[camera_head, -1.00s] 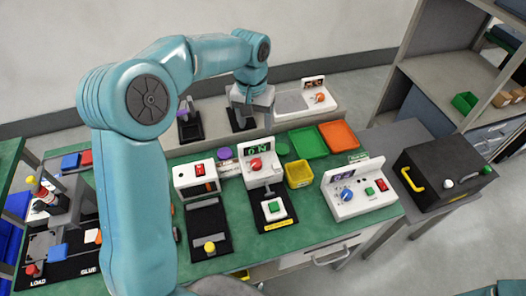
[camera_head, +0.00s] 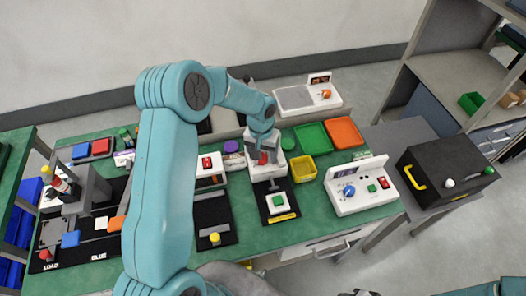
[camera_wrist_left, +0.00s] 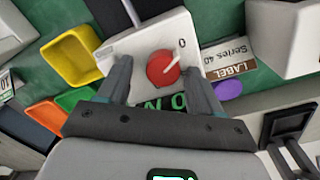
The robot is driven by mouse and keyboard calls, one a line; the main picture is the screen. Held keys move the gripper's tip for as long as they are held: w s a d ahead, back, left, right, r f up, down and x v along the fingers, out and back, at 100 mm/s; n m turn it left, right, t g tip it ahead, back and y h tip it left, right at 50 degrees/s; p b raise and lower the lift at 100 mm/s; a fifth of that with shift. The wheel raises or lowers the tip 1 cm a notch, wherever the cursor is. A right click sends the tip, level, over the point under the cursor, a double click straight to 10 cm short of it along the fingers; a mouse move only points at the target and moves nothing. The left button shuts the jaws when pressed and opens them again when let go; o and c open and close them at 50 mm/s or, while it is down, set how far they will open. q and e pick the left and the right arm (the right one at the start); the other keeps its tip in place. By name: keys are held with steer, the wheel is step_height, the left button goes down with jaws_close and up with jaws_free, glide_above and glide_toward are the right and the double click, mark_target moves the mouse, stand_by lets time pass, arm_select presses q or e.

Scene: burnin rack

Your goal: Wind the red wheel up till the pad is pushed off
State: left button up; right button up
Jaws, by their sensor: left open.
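The wheel also shows in the head view (camera_head: 262,158), partly hidden by my left gripper (camera_head: 263,152). In the left wrist view my left gripper (camera_wrist_left: 158,72) is open, with one finger on each side of the wheel. I cannot see whether the fingers touch it.
A yellow bin (camera_head: 303,168), a green tray (camera_head: 312,138) and an orange tray (camera_head: 342,132) lie right of the box. A white control box (camera_head: 355,185) with a blue knob stands further right. A purple disc (camera_head: 231,146) lies to the left.

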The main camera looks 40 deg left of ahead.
arm_select(q)
steer(key=shift+s+a, duration=0.25)
steer(key=shift+s, duration=0.1)
steer(key=shift+w+d, duration=0.2)
steer(key=shift+w, duration=0.05)
steer(key=c, duration=1.1)
steer(key=shift+o, duration=0.2)
steer(key=shift+s+a, duration=0.1)
arm_select(e)
steer(key=shift+s+a+r, duration=0.1)
steer(key=shift+s+a, duration=0.05)
steer(key=shift+s, duration=0.1)
